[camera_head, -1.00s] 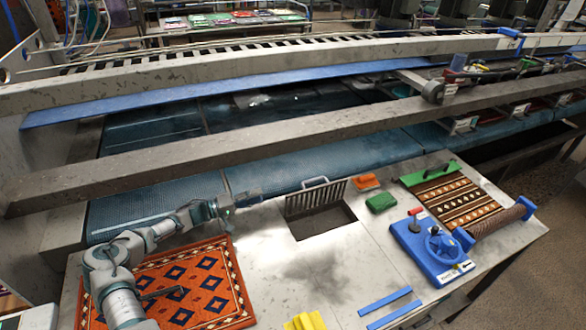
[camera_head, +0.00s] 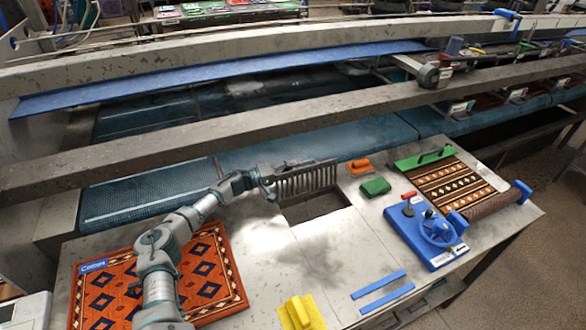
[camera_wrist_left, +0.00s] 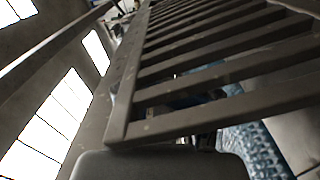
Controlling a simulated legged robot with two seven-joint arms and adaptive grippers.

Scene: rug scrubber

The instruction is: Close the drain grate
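The drain grate (camera_head: 308,181) is a dark slatted panel standing raised at the back edge of the square drain opening (camera_head: 316,205) in the table. My left gripper (camera_head: 268,182) is at the left end of the raised grate, very close to it or touching; I cannot tell which. In the left wrist view the grate (camera_wrist_left: 190,75) fills much of the picture, its bars running close above a dark gripper pad (camera_wrist_left: 160,164). The gap between the fingers is not clear. My right gripper is not in view.
A patterned red rug (camera_head: 205,275) lies at left under my left arm. Right of the opening are an orange brush (camera_head: 359,167), a green block (camera_head: 376,186) and a blue device (camera_head: 428,234). A yellow block (camera_head: 304,313) is at the front. A metal beam (camera_head: 300,122) crosses behind.

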